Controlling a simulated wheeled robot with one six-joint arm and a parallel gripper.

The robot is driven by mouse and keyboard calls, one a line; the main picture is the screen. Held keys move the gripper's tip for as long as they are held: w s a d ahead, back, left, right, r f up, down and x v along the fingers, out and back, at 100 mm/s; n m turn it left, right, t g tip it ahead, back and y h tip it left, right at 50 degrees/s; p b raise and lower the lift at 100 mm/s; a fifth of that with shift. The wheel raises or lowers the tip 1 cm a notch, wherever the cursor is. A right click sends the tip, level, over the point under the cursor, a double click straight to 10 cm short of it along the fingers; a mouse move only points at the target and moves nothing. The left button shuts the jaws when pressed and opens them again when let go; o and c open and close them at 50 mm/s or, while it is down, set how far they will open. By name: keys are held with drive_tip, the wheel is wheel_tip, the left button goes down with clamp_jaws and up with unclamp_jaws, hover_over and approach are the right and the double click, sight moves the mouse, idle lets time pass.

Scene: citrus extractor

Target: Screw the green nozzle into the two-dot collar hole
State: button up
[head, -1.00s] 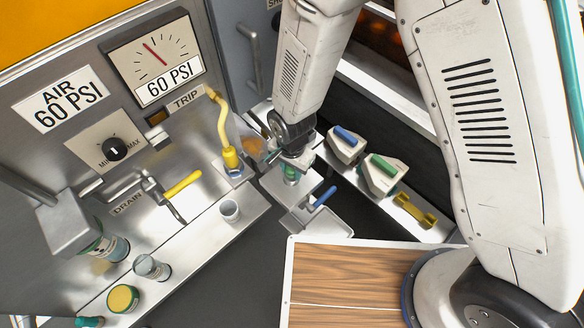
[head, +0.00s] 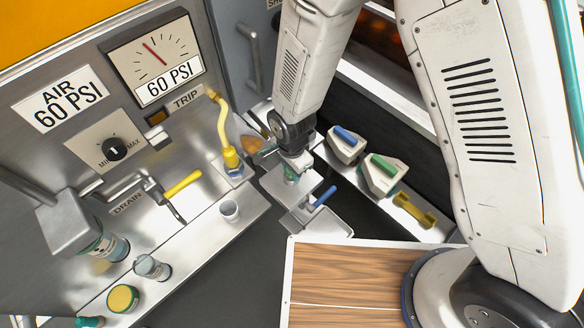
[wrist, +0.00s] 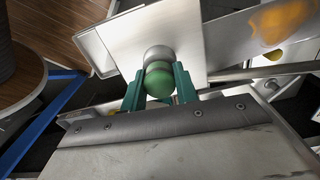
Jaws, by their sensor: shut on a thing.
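My gripper (wrist: 160,90) has two green fingers shut on the green nozzle (wrist: 159,80), which shows as a round green end between them in the wrist view. Just beyond the nozzle is a round grey metal collar (wrist: 157,54) on a pale metal plate (wrist: 190,45). The nozzle appears at or against this collar; I cannot tell how deep it sits. No dot marks are readable. In the head view my gripper (head: 291,173) points down over the metal block beside the yellow hose, and the nozzle is mostly hidden there.
A blue-handled lever (head: 325,196) is close to my gripper's right. Blocks with a blue handle (head: 346,135) and a green handle (head: 384,164) stand further right. A yellow hose (head: 226,130) is to the left. A small cup (head: 229,210) stands on the ledge.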

drive_tip(key=shift+m, duration=0.9)
drive_tip(key=o, duration=0.7)
drive_tip(key=shift+o, duration=0.2)
drive_tip(key=shift+n, duration=0.9)
drive_tip(key=shift+n, duration=0.9)
